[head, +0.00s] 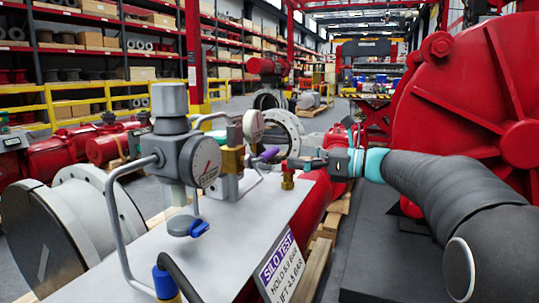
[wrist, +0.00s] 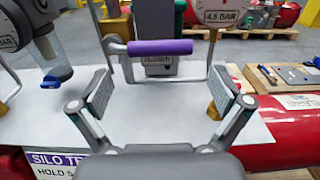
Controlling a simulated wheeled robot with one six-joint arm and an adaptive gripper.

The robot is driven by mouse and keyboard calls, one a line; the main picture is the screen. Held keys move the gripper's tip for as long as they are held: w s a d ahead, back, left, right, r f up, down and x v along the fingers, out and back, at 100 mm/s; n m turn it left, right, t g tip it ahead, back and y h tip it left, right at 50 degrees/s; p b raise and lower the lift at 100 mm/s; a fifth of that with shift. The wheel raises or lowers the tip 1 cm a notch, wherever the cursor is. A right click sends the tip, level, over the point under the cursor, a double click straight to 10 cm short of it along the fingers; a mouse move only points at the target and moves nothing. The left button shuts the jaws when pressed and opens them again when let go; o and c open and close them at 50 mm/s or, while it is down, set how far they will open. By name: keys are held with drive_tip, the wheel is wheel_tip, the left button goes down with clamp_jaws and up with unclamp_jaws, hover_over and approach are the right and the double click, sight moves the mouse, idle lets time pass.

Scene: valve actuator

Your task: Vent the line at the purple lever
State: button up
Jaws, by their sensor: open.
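The purple lever (wrist: 160,47) lies level across the upper middle of the wrist view, on a grey bent arm beside a brass valve body (wrist: 118,30). In the head view the purple lever (head: 267,154) is small, to the left of my gripper (head: 303,163). In the wrist view my gripper (wrist: 161,95) has its two padded fingers spread wide and nothing between them. The lever shows beyond the fingertips, and the fingers appear apart from it. A pressure gauge (head: 251,125) stands above the brass valve in the head view.
The fittings stand on a light grey plate (head: 150,262) with a "SILO TEST" label (head: 280,262). A larger gauge (head: 201,160), a bent grey pipe (head: 115,215) and a blue tap (head: 199,228) are left of the lever. A brass fitting (head: 287,177) stands near my gripper.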

sight(273, 154)
drive_tip(key=x, duration=0.7)
drive_tip(key=shift+w+a, duration=0.1)
drive_tip(key=shift+a, duration=0.2)
drive_tip(key=c, duration=1.4)
